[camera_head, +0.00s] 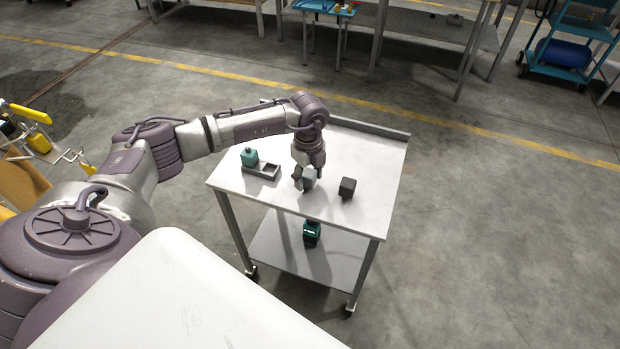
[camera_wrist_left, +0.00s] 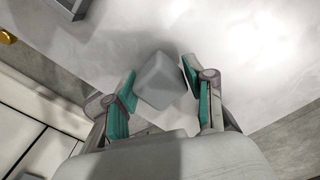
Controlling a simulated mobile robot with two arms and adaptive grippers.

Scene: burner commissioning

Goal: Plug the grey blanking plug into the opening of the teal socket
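The grey blanking plug (camera_wrist_left: 163,80) is a pale grey block with rounded edges in the left wrist view. I cannot tell whether the plug touches the tabletop. The teal socket (camera_head: 249,157) is a small teal block left of the gripper; its opening cannot be made out. My right gripper is not in view.
A grey tray (camera_head: 262,174) adjoins the teal socket on the wheeled table (camera_head: 375,160). A dark cube (camera_head: 347,188) stands right of the gripper. A dark green object (camera_head: 312,234) is on the lower shelf. The tabletop's far right is clear.

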